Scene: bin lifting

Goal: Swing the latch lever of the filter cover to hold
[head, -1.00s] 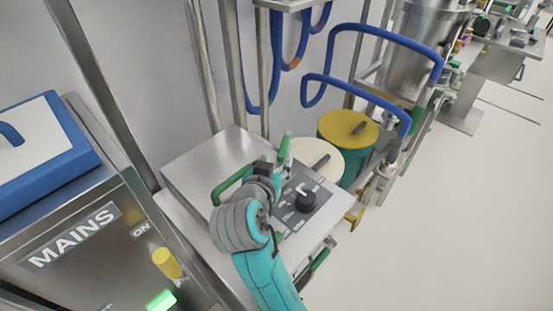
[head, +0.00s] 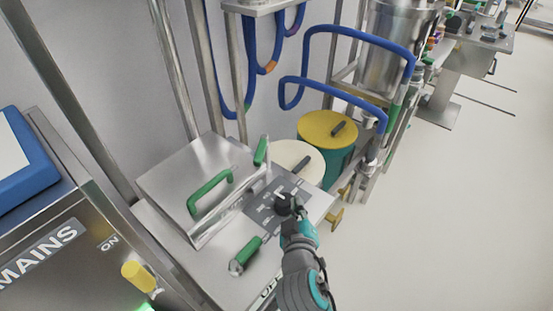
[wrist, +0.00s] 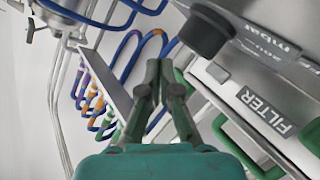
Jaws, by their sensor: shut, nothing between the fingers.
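The filter cover (head: 180,172) is a flat steel lid with a green bow handle (head: 208,190) on top. A green-gripped lever (head: 261,151) stands upright at its right back end. Another green-gripped lever (head: 245,254) lies at the front of the steel top. I cannot tell which of these is the latch lever. In the wrist view the FILTER label (wrist: 265,112) is at the right, with green handle parts (wrist: 240,142) beside it. My gripper (head: 292,212) is over the dark control panel near the black knob (wrist: 205,30). Its fingers (wrist: 160,62) are shut and empty.
The panel (head: 262,212) lies right of the cover. A cream-lidded drum (head: 300,158) and a yellow-lidded drum (head: 328,124) stand behind it. The MAINS cabinet (head: 75,245) is at the left. The floor (head: 440,220) at the right is clear.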

